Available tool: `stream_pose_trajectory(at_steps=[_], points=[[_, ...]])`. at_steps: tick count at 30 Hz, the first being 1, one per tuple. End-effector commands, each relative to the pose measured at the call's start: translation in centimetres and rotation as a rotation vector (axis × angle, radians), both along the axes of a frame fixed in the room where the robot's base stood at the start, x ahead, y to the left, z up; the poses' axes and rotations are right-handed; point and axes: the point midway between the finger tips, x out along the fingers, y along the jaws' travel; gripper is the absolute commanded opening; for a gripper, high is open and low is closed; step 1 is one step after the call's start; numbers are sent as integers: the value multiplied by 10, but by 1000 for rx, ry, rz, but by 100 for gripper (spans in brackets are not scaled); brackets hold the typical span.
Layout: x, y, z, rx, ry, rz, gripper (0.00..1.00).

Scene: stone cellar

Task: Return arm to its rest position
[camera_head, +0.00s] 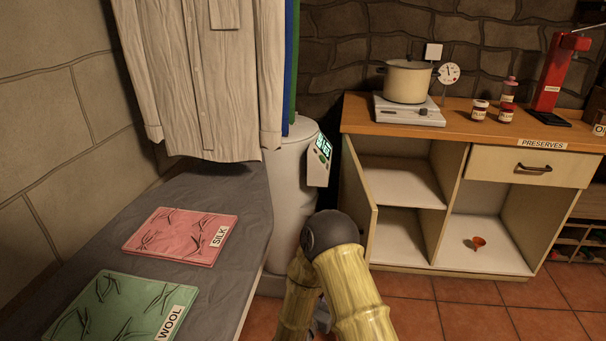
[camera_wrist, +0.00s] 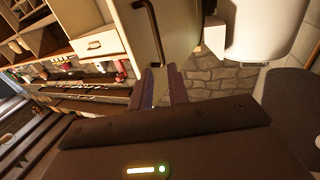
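My arm (camera_head: 345,285), with bamboo-like links and a dark joint, rises from the bottom middle of the head view, in front of the open cabinet. My gripper is not visible in that view. In the wrist view, the dark purple fingers of my gripper (camera_wrist: 161,90) stand apart with a pale gap between them, and I see nothing held. A cream cabinet door (camera_wrist: 178,30) with a dark handle (camera_wrist: 149,35) lies beyond the fingertips; the handle appears clear of them.
The open cabinet door (camera_head: 358,192) stands right of the white cylinder (camera_head: 290,190). The wooden counter (camera_head: 450,128) carries a pot (camera_head: 407,82) and jars. A grey-covered table (camera_head: 225,270) with pink and green folders is at left. Tiled floor (camera_head: 465,320) is clear at lower right.

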Motion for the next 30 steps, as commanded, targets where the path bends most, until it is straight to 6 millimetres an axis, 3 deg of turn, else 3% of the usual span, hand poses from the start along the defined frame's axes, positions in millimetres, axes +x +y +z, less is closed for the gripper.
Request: stream_pose_trajectory(at_steps=[12, 17, 23, 30], points=[[29, 1, 20, 199, 184, 162, 17], [30, 1, 30, 268, 299, 244, 17], [18, -1, 44, 326, 457, 336, 17], [-17, -7, 60, 360, 666, 424, 17]])
